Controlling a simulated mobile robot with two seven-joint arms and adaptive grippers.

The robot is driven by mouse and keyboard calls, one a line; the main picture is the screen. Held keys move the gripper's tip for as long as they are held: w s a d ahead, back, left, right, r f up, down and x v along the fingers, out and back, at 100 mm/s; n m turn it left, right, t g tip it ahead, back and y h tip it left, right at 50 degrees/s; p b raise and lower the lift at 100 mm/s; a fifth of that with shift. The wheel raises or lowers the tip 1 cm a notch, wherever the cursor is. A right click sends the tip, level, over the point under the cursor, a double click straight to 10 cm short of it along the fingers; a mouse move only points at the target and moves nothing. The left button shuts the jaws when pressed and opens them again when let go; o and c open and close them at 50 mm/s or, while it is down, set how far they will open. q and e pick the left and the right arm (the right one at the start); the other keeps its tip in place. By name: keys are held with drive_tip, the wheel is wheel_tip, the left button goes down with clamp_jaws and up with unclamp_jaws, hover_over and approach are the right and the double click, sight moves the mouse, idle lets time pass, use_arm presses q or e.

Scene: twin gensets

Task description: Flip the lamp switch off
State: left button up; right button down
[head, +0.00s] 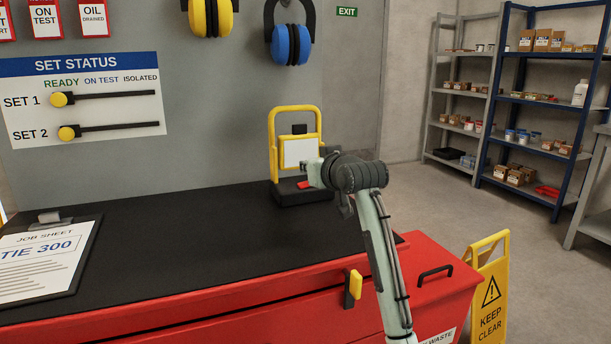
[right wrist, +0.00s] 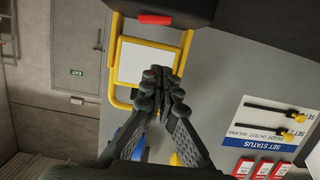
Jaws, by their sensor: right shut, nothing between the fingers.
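The lamp has a yellow tubular frame (head: 273,140), a white panel (head: 299,151) and a black base (head: 300,197), and stands upright at the back of the black bench top. Its red switch (head: 304,184) sits on the base, partly behind my right gripper (head: 308,174). In the right wrist view the red switch (right wrist: 155,19) shows at the top, and my right gripper (right wrist: 160,78) appears over the lower part of the white panel (right wrist: 140,64). The fingers are closed together and empty. My left gripper is out of view.
A clipboard with a job sheet (head: 42,257) lies at the left of the bench top (head: 190,235). A set status board (head: 85,97) and ear defenders (head: 291,44) hang behind. A yellow sign (head: 490,290) stands right of the red bench. The middle bench top is clear.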

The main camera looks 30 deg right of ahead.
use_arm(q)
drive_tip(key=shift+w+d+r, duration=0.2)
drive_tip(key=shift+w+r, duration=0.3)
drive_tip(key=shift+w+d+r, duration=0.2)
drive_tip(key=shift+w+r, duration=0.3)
use_arm(e)
drive_tip(key=v, duration=0.6)
drive_tip(key=shift+s, duration=0.15)
